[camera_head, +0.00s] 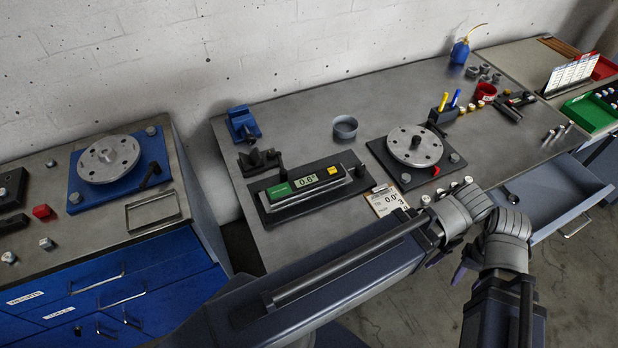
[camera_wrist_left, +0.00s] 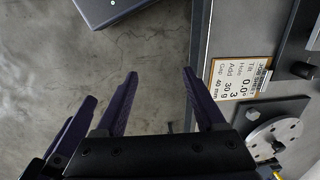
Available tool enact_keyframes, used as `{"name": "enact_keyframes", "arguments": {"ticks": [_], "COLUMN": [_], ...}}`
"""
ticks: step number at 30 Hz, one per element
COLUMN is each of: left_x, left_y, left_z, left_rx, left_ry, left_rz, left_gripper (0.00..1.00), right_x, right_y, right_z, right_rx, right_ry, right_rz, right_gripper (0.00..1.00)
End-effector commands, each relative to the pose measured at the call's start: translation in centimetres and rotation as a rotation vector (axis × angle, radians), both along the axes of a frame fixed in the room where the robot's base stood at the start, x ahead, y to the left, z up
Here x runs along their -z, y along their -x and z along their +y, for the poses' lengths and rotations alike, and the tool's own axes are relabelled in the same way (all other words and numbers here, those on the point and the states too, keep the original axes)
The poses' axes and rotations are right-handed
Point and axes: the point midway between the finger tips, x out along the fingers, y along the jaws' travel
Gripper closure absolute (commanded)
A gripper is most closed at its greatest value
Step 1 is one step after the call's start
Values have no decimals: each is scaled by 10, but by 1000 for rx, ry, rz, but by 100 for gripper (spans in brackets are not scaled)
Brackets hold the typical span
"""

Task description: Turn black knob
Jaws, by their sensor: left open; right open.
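A black knob (camera_head: 361,171) stands at the right end of the black base of a digital level (camera_head: 306,182), whose display reads about 0.6. A dark knob also shows at the right edge of the left wrist view (camera_wrist_left: 303,70). My left gripper (camera_wrist_left: 163,75) is open and empty, with its fingers over the floor beside the bench edge and apart from the knob. In the head view my left wrist hides most of it. My right gripper (camera_head: 461,270) is open, below and right of the bench front, partly hidden by my wrist.
A job card (camera_head: 385,200) reading 0.0 lies at the bench's front edge, right of the level. A rotor disc (camera_head: 414,146) on a black plate stands behind it. A drawer (camera_head: 555,200) juts out at the right. A blue-plate rotor (camera_head: 108,158) is left.

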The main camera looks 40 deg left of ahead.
Motion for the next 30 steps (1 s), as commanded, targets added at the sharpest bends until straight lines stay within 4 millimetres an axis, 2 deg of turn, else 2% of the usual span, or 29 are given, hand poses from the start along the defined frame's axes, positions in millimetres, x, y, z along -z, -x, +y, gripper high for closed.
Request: {"name": "enact_keyframes", "arguments": {"ticks": [11, 14, 16, 20, 24, 27, 30], "left_x": [0, 0, 0, 0, 1, 1, 1], "left_y": [0, -9, -25, -71, -116, -139, -153], "left_z": [0, 5, 17, 62, 132, 185, 232], "left_rx": [0, -5, -15, -39, -61, -74, -83], "left_ry": [0, 4, 10, 33, 61, 78, 92], "left_rz": [0, 1, 2, 4, 1, -6, -14], "left_gripper": [28, 28, 28, 28, 28, 28, 28], "right_x": [0, 0, 0, 0, 0, 0, 0], "right_y": [0, 0, 0, 0, 0, 0, 0], "right_z": [0, 0, 0, 0, 0, 0, 0], "right_rx": [0, 0, 0, 0, 0, 0, 0], "right_ry": [0, 0, 0, 0, 0, 0, 0], "right_rz": [0, 0, 0, 0, 0, 0, 0], "right_gripper": [55, 55, 55, 55, 55, 55, 55]}}
